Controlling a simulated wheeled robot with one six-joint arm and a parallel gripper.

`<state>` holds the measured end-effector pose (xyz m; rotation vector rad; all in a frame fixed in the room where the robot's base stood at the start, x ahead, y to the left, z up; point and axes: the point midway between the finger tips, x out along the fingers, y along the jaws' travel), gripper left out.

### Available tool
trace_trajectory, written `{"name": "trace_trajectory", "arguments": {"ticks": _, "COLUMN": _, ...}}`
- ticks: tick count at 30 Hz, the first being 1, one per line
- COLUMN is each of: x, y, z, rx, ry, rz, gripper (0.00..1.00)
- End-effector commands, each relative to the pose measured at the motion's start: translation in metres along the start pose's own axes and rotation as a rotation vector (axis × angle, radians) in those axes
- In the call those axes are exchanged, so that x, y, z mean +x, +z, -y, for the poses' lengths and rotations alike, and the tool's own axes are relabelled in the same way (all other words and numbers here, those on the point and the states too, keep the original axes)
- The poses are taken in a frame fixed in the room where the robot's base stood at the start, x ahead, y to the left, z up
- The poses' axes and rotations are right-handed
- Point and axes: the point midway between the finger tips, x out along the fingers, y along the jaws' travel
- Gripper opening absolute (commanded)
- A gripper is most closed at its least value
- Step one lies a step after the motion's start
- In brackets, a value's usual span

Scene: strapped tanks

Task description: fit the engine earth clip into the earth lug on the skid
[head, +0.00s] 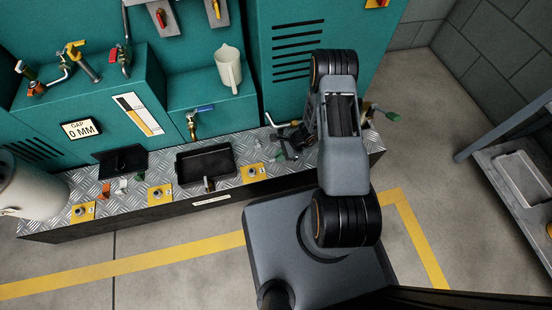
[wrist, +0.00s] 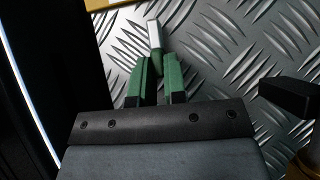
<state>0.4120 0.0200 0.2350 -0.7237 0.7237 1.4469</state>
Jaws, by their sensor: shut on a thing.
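In the wrist view my gripper (wrist: 157,70) is shut on a small piece with a silver tip and a green lower part, which I take to be the earth clip (wrist: 154,36). The clip points away from me, over the diamond-plate skid deck (wrist: 225,40); I cannot tell whether it touches the deck. In the head view my arm hides much of the gripper, and I cannot make out the clip. Several yellow plates with round metal fittings stand along the skid (head: 60,222), such as the right one (head: 246,174); which is the earth lug I cannot tell.
A black tray (head: 222,152) and another dark tray (head: 122,160) sit on the skid. A brass tap (head: 192,124), a cream jug (head: 228,78) and a pale tank (head: 28,188) stand around it. A dark block (wrist: 287,95) is right of my gripper in the wrist view.

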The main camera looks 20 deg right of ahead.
Motion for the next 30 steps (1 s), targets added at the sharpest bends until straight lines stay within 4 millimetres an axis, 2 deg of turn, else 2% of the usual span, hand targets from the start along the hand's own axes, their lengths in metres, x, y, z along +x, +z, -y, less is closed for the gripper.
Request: {"name": "trace_trajectory", "arguments": {"ticks": 30, "x": -0.042, "y": 0.031, "z": 0.0, "rx": 0.0, "ry": 0.0, "rz": 0.0, "gripper": 0.0}}
